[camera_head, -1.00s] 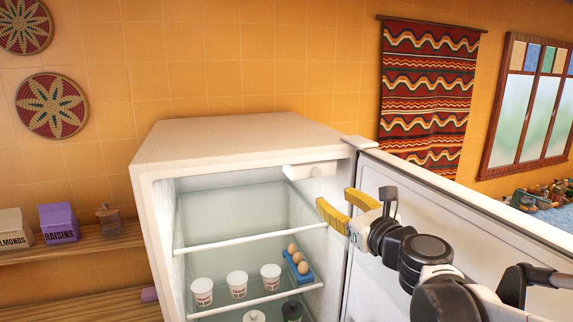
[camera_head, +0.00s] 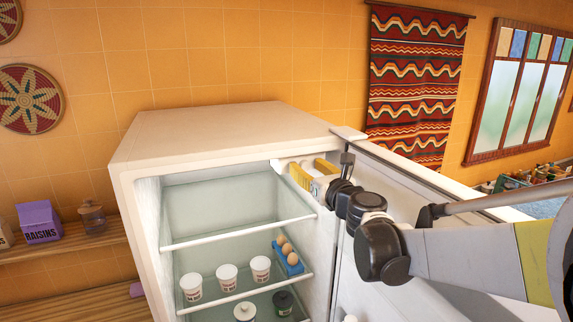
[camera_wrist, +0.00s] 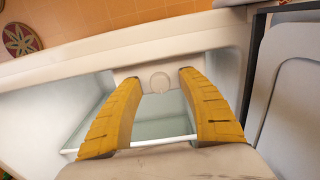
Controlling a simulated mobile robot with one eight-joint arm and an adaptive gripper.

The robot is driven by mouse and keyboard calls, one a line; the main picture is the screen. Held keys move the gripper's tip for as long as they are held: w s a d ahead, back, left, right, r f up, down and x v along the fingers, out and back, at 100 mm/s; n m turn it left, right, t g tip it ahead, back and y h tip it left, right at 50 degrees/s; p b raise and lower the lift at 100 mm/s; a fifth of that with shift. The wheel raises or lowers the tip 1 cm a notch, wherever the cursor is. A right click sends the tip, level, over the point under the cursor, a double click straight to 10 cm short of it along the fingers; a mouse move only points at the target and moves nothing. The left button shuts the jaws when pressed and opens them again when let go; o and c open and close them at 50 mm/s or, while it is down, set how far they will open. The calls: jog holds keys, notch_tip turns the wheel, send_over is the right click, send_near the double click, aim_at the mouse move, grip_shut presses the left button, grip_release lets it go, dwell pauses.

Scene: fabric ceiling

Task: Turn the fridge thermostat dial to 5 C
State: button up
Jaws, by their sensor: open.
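The thermostat dial (camera_wrist: 159,83) is a pale round knob on a white housing at the top inside of the open fridge (camera_head: 215,130). In the wrist view it shows between the two yellow fingers of my gripper (camera_wrist: 157,77), which are apart with nothing between them that I can see touched. In the head view my gripper (camera_head: 308,169) is at the fridge's upper right inner corner, in front of the housing (camera_head: 284,163), and hides the dial. Dial marks and its setting are too small to read.
The fridge door (camera_head: 400,185) stands open on the right, beside my arm. A glass shelf (camera_head: 240,234) lies below the housing. Lower down are white tubs (camera_head: 227,277) and eggs in a blue holder (camera_head: 289,262). The fridge's top front edge (camera_wrist: 150,50) is close to my fingers.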

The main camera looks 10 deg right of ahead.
jog(key=shift+w+a, duration=0.1)
jog(key=shift+w, duration=0.1)
grip_shut()
jog(key=shift+f+n+b, duration=0.15)
jog(key=shift+n+b, duration=0.5)
jog(key=shift+n, duration=0.35)
jog(key=shift+n+b, duration=0.45)
jog(key=shift+n, duration=0.95)
grip_release()
